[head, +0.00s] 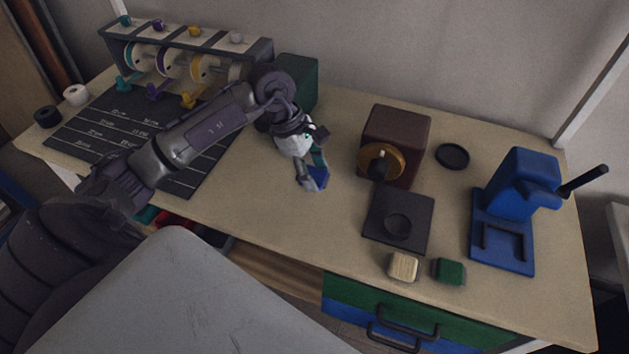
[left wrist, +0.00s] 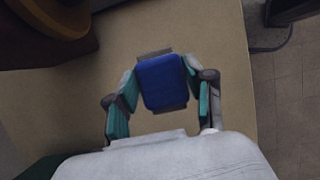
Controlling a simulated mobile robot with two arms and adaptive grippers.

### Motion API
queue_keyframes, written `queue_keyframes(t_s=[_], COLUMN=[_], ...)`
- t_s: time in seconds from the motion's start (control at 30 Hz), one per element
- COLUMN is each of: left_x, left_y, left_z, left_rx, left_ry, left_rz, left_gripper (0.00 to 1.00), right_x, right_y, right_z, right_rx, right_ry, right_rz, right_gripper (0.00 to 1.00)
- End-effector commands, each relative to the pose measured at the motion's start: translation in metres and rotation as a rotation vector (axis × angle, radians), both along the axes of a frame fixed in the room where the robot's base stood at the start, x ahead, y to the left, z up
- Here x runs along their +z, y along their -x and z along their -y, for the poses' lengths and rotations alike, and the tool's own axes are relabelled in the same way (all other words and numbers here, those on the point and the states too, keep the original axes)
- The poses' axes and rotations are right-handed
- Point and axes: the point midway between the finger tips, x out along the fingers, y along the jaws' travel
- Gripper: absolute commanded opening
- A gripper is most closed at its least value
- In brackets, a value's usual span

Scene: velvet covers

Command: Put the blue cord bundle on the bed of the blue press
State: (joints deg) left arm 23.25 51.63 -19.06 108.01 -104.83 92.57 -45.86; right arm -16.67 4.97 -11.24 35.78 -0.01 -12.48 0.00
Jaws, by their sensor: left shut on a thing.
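The blue cord bundle (head: 317,179) is a small blue block with dark ends, held over the middle of the table. My left gripper (head: 311,172) is shut on it. In the left wrist view the bundle (left wrist: 162,82) sits between the two teal finger pads (left wrist: 160,95), with its dark ends showing. The blue press (head: 523,186) stands at the right of the table, with a black lever pointing right. Its bed (head: 503,262) is a flat blue plate with a raised frame, and nothing lies on it. My right gripper does not show.
Between the bundle and the press stand a brown box with a brass disc (head: 408,130), a black plate (head: 418,205) and a dark round dish (head: 452,156). A pale block (head: 403,267) and a green block (head: 449,271) lie near the front edge. A spool rack (head: 190,45) stands back left.

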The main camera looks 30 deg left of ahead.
Motion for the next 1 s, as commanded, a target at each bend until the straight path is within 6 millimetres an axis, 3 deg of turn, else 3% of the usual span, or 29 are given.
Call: queue_keyframes(t_s=[0.2, 0.53, 0.93, 0.97, 1.0], left_x=[-0.029, -0.066, -0.073, -0.071, -0.071], left_y=[0.000, 0.000, 0.000, 0.000, 0.000], left_z=[0.001, 0.002, 0.001, 0.001, 0.001], left_rx=[-0.003, -0.004, -0.006, -0.006, -0.006], left_ry=[0.003, 0.004, 0.001, 0.002, 0.002], left_rz=[0.001, -0.002, 0.002, 0.002, 0.002], left_gripper=[0.25, 0.25, 0.25, 0.58, 0.65], right_x=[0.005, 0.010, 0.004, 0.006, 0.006], right_y=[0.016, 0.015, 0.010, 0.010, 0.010], right_z=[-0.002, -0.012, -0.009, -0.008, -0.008], right_rx=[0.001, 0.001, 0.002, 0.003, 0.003], right_ry=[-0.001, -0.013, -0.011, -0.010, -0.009], right_rz=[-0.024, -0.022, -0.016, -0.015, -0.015], right_gripper=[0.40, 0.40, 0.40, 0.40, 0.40])
